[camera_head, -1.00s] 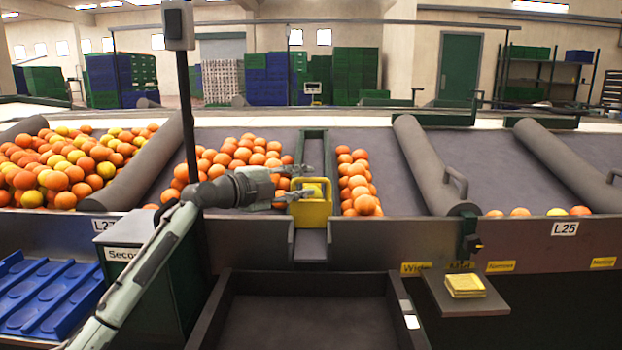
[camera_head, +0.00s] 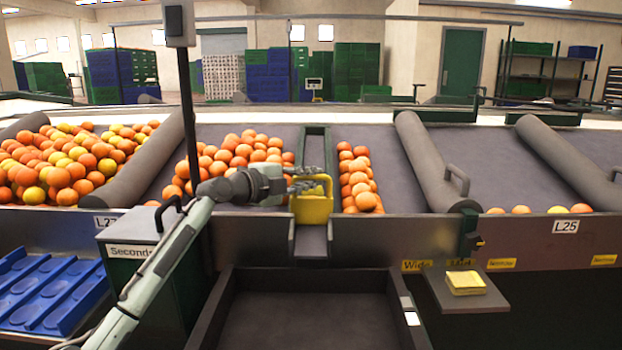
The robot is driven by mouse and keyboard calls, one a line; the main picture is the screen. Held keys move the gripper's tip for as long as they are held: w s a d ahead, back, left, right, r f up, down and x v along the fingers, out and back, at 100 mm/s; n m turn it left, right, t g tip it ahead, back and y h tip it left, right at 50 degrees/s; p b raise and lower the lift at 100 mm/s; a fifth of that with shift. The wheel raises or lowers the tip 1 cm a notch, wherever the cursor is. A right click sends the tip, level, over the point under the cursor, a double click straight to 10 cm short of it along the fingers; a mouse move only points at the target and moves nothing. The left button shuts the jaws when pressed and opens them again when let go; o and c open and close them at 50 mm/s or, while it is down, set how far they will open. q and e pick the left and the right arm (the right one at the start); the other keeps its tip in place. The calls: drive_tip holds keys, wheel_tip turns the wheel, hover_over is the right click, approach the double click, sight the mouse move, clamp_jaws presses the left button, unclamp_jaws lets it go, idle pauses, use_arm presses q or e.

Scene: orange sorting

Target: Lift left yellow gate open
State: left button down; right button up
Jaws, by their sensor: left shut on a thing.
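The yellow gate (camera_head: 312,208) stands at the front of a narrow green-framed chute in the middle of the sorting table. It has a loop handle on top. My left gripper (camera_head: 306,185) reaches in from the left and is shut on the gate's handle. The gate still sits low in its channel, with oranges on both sides of the chute. The fingertips partly overlap the handle. My right gripper is not in view.
An empty dark crate (camera_head: 318,310) lies below the chute. A green bin labelled Seconds (camera_head: 130,252) and blue trays (camera_head: 45,290) are at the left. A small shelf with a yellow pad (camera_head: 465,283) is at the right. Grey rollers (camera_head: 430,160) divide the table.

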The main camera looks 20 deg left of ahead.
use_arm(q)
wheel_tip(320, 180, up, 8)
drive_tip(key=shift+r+p, duration=0.1)
drive_tip(key=shift+p, duration=1.05)
drive_tip(key=shift+r, duration=0.1)
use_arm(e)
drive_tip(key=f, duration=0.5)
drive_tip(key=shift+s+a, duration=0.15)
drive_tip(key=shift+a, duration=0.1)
use_arm(q)
drive_tip(key=c, duration=1.7)
unclamp_jaws()
drive_tip(key=shift+o, duration=0.6)
drive_tip(key=shift+s+a, duration=0.15)
drive_tip(key=shift+s, duration=0.05)
drive_tip(key=v, duration=1.1)
drive_tip(key=shift+s+a, duration=0.2)
